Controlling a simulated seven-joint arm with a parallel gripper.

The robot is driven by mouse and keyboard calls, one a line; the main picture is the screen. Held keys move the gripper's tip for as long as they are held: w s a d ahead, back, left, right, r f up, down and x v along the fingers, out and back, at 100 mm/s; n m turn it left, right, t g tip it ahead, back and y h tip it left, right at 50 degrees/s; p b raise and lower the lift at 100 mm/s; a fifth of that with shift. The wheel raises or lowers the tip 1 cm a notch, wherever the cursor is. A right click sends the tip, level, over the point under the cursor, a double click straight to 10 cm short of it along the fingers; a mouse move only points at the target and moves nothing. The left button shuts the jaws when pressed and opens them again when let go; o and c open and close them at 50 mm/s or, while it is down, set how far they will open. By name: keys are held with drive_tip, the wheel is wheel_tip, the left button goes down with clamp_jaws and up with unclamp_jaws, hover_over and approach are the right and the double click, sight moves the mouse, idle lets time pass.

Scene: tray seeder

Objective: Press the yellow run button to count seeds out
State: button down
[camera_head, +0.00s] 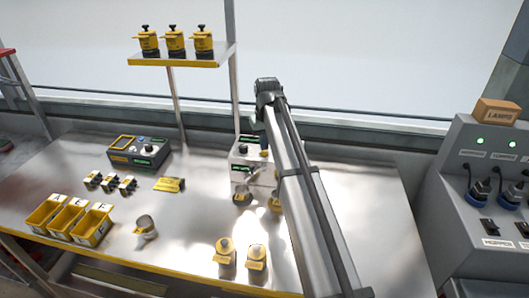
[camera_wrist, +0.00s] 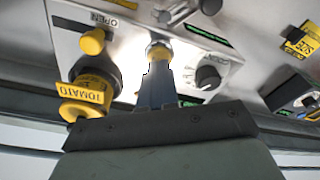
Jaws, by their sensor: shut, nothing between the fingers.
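The seeder (camera_head: 240,158) is a light grey box behind the middle of the table, partly hidden by my arm in the head view. In the wrist view its panel (camera_wrist: 120,32) shows a yellow button (camera_wrist: 160,49) in a pale ring, with a black dial (camera_wrist: 208,77) beside it. My gripper (camera_wrist: 157,68) is shut and empty. Its fingertips are right at this button and overlap its edge; I cannot tell whether it is pressed in. A second yellow knob (camera_wrist: 92,42) sits left, near an "OPEN" label. My fingertips are hidden in the head view.
A yellow-capped jar labelled TOMATO (camera_wrist: 85,95) is close left of my fingers. Two similar jars (camera_head: 225,248) (camera_head: 256,258) stand at the table front. Yellow bins (camera_head: 92,228), a metal cup (camera_head: 146,228) and another device (camera_head: 140,150) are left. A grey console (camera_head: 455,200) stands right.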

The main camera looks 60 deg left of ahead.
drive_tip(key=shift+f, duration=0.7)
idle(0.5)
wheel_tip(320, 180, up, 8)
idle(1.1)
idle(0.3)
